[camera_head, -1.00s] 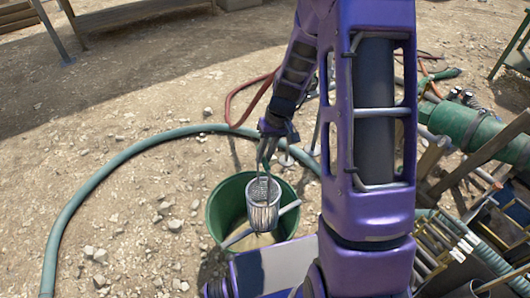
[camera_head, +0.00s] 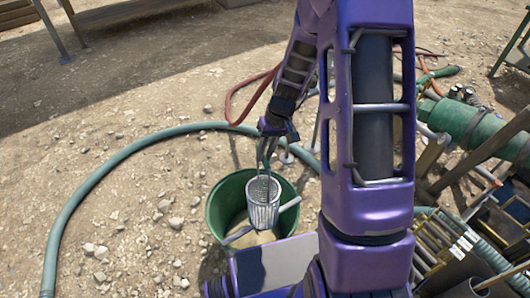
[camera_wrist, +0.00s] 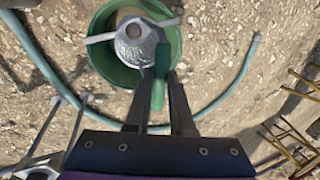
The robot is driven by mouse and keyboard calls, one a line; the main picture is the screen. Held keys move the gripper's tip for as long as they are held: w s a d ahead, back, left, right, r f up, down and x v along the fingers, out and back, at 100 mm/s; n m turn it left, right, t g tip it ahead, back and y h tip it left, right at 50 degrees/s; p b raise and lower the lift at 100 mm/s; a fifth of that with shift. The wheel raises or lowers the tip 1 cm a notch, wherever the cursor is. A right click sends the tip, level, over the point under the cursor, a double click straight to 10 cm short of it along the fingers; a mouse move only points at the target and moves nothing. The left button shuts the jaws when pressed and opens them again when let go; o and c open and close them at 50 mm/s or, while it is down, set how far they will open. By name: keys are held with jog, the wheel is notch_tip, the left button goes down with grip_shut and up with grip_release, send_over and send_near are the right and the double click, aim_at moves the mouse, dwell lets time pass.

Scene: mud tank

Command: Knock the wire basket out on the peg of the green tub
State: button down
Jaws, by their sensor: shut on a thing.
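The wire basket (camera_head: 263,203) is a small grey mesh cup on a green handle (camera_wrist: 162,62). My gripper (camera_head: 266,158) is shut on the handle, which stands between the two fingers (camera_wrist: 161,80) in the wrist view. The basket hangs roughly upright over the green tub (camera_head: 217,210), whose rim also shows in the wrist view (camera_wrist: 104,65). A pale grey bar (camera_head: 238,236), apparently the peg, spans the tub and passes behind or under the basket. I cannot tell whether basket and bar touch. Muddy liquid shows in the tub.
A green hose (camera_head: 95,180) curves over the stony ground around the tub. A red hose (camera_head: 245,97) lies behind. Pipes, a green cylinder (camera_head: 470,125) and metal racks (camera_head: 440,240) crowd the right. The ground to the left is mostly open.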

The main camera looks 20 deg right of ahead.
notch_tip(320, 180, up, 9)
jog(key=p, duration=0.6)
jog(key=shift+s, duration=0.1)
dwell(0.3)
